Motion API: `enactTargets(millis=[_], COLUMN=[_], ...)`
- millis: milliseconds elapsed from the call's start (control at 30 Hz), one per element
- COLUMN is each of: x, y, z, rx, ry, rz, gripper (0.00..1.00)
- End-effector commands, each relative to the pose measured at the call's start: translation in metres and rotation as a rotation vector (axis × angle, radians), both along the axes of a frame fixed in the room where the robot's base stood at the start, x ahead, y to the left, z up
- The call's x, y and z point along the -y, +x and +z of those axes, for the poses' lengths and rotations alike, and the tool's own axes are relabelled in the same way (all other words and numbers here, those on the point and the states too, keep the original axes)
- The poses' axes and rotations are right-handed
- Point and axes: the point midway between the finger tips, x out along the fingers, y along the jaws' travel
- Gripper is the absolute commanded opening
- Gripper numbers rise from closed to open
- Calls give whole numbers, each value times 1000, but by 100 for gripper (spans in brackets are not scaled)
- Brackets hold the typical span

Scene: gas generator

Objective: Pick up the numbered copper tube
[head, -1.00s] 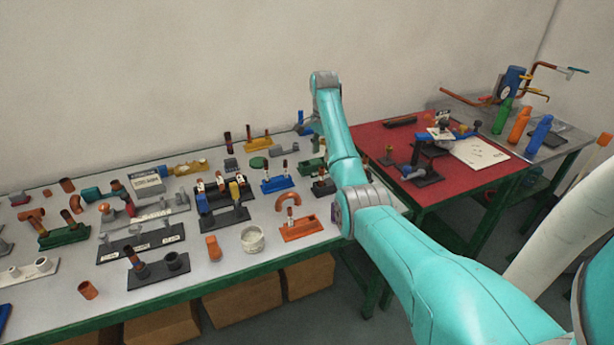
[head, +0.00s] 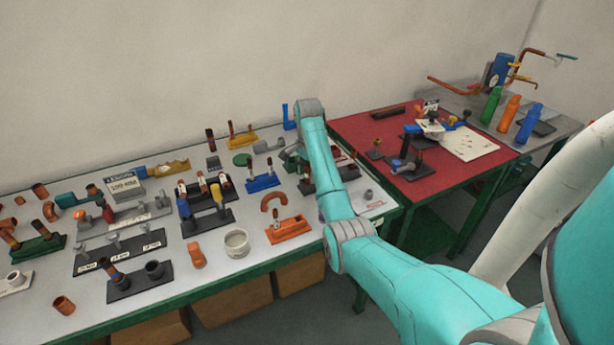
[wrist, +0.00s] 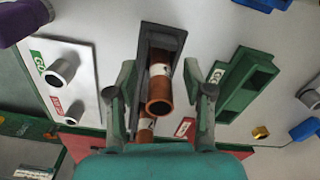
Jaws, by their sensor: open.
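In the wrist view, a copper tube (wrist: 159,98) with a white label band stands in a dark holder (wrist: 172,42), its open end towards the camera. The label's number is not legible. Part of a second copper tube (wrist: 145,130) with a white mark shows just below it, partly covered by my wrist. My gripper (wrist: 167,78) is open, with one finger to the left and one to the right of the first tube, apart from it. In the head view, the dark holder (head: 345,172) is at the table's right end, partly behind my arm. My fingertips are hard to make out there.
In the wrist view, a white plate with grey pegs (wrist: 62,70) lies left and a green holder (wrist: 245,85) right. In the head view, the grey table (head: 300,262) is crowded with fittings, including an orange holder (head: 287,230) and a white pot (head: 236,243). A red table (head: 365,130) stands right.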

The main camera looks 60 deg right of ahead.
Motion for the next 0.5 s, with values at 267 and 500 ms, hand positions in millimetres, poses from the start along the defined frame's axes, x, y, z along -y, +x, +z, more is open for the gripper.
enactTargets(millis=[267,500], x=[-1,-1], y=[-1,-1], z=[-7,-7], rx=[2,1], ry=[-2,-1], rz=[-2,-2], gripper=[51,6])
